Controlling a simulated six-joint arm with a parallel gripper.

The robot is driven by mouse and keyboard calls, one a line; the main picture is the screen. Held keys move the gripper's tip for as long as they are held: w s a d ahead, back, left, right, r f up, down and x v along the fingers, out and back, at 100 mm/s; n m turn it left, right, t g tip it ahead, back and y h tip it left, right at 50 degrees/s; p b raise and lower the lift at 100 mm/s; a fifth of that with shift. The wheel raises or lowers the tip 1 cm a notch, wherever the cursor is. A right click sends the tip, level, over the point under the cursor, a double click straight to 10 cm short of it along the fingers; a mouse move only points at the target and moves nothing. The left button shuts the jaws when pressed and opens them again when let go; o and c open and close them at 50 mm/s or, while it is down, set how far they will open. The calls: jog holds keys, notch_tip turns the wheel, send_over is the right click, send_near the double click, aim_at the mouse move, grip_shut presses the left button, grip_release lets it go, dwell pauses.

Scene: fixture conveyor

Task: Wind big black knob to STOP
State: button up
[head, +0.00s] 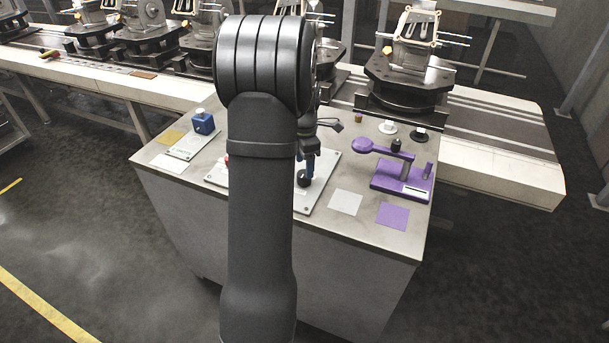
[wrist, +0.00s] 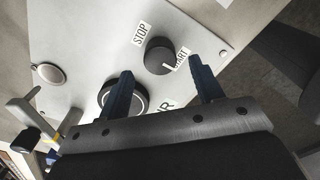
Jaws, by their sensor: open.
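The big black knob (wrist: 157,52) sits on a pale panel (wrist: 205,42), between a STOP label (wrist: 142,33) and a START label (wrist: 182,60) that is partly hidden. A white mark at the knob's edge is on the START side. My gripper (wrist: 160,67) is open, its two blue fingers apart near the knob, one toward each side; contact cannot be told. In the head view, my gripper (head: 309,163) points down at the black knob (head: 303,181), and my arm hides much of the panel (head: 318,190).
A second dark round control (wrist: 137,101) with a pale ring is partly behind the left finger. A metal disc (wrist: 48,73) and a lever (wrist: 25,112) are left of it. A purple lever device (head: 400,182) stands right of the panel; a blue block (head: 203,123) sits left.

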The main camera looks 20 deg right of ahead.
notch_tip(320, 180, down, 5)
jog(key=shift+f, duration=0.2)
jog(key=c, duration=1)
